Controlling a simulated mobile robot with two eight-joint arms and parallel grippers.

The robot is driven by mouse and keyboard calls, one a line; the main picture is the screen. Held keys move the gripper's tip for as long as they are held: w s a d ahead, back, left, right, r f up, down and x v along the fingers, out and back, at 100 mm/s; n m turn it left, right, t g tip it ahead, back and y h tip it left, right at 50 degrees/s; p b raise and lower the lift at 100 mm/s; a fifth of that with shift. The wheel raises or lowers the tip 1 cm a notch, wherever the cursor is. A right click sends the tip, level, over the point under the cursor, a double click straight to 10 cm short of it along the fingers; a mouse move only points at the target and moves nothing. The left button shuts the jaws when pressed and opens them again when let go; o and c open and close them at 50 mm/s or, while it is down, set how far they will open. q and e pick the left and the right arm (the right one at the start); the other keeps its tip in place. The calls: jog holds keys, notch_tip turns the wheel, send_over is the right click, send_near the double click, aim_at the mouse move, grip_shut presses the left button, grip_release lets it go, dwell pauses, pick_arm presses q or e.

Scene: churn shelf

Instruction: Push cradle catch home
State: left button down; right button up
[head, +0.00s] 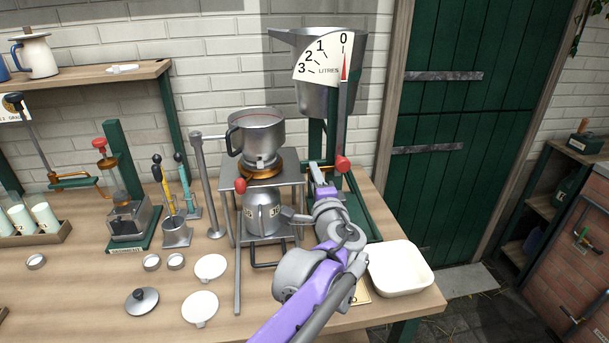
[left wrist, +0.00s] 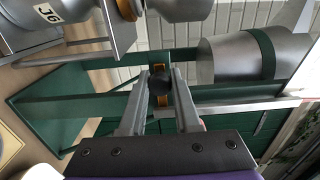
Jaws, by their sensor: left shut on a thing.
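My left gripper (left wrist: 159,98) is shut on a black round knob (left wrist: 159,80) on a brass-coloured strip (left wrist: 160,104) at the green stand (left wrist: 95,90); this knob is probably the catch. In the head view my left gripper (head: 319,178) is at the foot of the green stand (head: 358,205), where it hides the knob. The grey measuring bucket (head: 316,98) hangs above it in the stand, with a white litres dial (head: 322,65) whose red pointer is at 0. How far in the catch sits cannot be told. My right gripper is not in view.
Left of my gripper, a metal stand (head: 290,183) bears a pan (head: 258,135) with a labelled jug (head: 262,212) below. A red-knobbed lever (head: 342,163) is close on the right. A white tub (head: 400,268) stands at the bench's front right. White discs (head: 200,308) lie front left.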

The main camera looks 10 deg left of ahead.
pick_arm(q)
jog(key=shift+d, duration=0.15)
jog(key=c, duration=0.6)
grip_release()
jog(key=shift+d, duration=0.1)
jog(key=v, duration=1)
jog(key=shift+s, duration=0.35)
